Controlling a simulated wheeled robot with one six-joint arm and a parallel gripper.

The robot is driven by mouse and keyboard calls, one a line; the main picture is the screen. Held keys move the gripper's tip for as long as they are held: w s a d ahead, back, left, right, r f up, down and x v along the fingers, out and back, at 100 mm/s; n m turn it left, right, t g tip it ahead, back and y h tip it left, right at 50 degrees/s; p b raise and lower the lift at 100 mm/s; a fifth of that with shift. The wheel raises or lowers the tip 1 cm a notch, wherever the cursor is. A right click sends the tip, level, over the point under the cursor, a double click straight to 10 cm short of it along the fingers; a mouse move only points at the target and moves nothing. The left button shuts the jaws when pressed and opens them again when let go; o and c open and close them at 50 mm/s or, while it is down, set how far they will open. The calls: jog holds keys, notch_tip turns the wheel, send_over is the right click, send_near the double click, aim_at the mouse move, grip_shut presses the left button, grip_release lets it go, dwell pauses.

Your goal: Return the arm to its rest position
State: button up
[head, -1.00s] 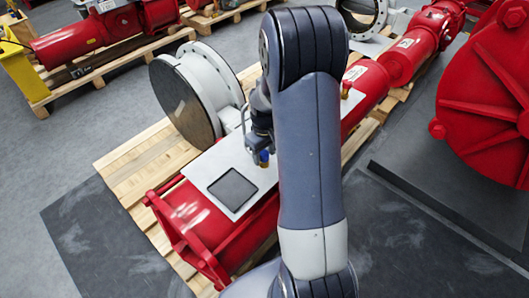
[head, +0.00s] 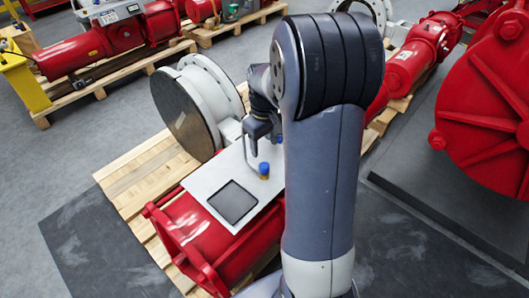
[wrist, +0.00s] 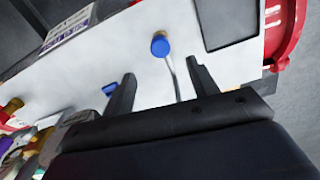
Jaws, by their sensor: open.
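My gripper (head: 264,143) is open and empty, above the white plate (head: 206,180) on the red actuator (head: 235,248). My arm (head: 322,185) stands bent upright in the middle of the head view and hides part of the plate. In the wrist view both fingers of my gripper (wrist: 160,72) are spread apart over the plate (wrist: 80,70). A small blue-topped piece (head: 264,170) stands on the plate just below my gripper. It shows in the wrist view (wrist: 160,44) beyond the fingertips, apart from them. A second blue piece (wrist: 110,88) lies near the left finger.
A dark square (head: 233,202) is on the plate's near end. A large flanged valve (head: 190,115) stands left of my gripper on a wooden pallet (head: 130,180). A big red ribbed housing (head: 490,110) is at the right. Grey floor (head: 60,160) is free at the left.

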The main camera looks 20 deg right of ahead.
aim_at(265, 165)
jog(key=shift+r, duration=0.4)
jog(key=shift+f, duration=0.1)
notch_tip(265, 165, down, 10)
jog(key=shift+f, duration=0.25)
jog(key=shift+r+p, duration=0.5)
jog(key=shift+r, duration=0.05)
jog(key=shift+f, duration=0.2)
